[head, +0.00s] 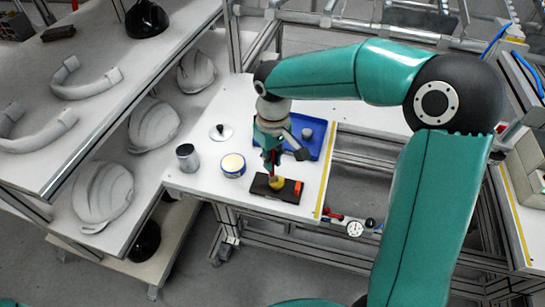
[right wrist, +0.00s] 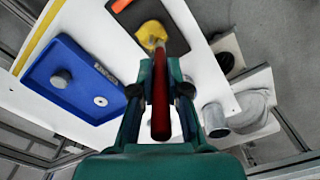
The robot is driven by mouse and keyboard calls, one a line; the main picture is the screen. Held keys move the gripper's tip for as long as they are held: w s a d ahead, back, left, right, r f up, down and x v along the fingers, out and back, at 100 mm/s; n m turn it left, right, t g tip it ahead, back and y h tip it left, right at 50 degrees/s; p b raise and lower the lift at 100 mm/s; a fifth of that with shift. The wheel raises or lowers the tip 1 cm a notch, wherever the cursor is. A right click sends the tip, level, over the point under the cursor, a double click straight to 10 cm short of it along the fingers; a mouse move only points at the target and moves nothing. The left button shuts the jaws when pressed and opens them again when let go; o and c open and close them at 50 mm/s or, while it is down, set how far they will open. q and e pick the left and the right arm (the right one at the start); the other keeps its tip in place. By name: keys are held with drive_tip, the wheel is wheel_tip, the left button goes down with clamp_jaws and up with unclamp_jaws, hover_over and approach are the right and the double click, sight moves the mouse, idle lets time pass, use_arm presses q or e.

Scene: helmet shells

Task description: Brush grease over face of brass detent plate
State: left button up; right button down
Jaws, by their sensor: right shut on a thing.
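My right gripper (head: 270,157) is shut on a red-handled brush (right wrist: 160,95), which points down from the fingers. The brush's lower end is at the yellow brass detent plate (head: 277,183), which sits on a dark block (head: 260,188) near the bench's front edge. The plate also shows in the right wrist view (right wrist: 151,32). The handle hides part of it, and I cannot tell whether the bristles touch it. A round tin with a pale yellow top (head: 233,165), likely the grease, stands left of the block. My left gripper is out of view.
A blue tray (head: 322,146) with a small grey part lies behind the block. A grey metal cup (head: 187,157) and a knobbed lid (head: 220,132) stand on the bench's left. An orange piece (head: 298,187) is on the block's right end. Shelves with helmet shells (head: 102,190) are left.

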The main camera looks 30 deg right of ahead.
drive_tip(key=shift+s+a+f, duration=0.1)
drive_tip(key=shift+s+a, duration=0.05)
drive_tip(key=shift+s, duration=0.25)
drive_tip(key=shift+s, duration=0.25)
drive_tip(key=shift+s+d, duration=0.2)
drive_tip(key=shift+s, duration=0.05)
drive_tip(key=shift+s+d+b, duration=0.15)
drive_tip(key=shift+d+b, duration=0.15)
drive_tip(key=shift+d, duration=0.3)
drive_tip(key=shift+d, duration=0.1)
drive_tip(key=shift+d, duration=0.3)
drive_tip(key=shift+w+d+p, duration=0.2)
drive_tip(key=shift+w+p, duration=0.1)
drive_tip(key=shift+w, duration=0.15)
drive_tip(key=shift+w, duration=0.15)
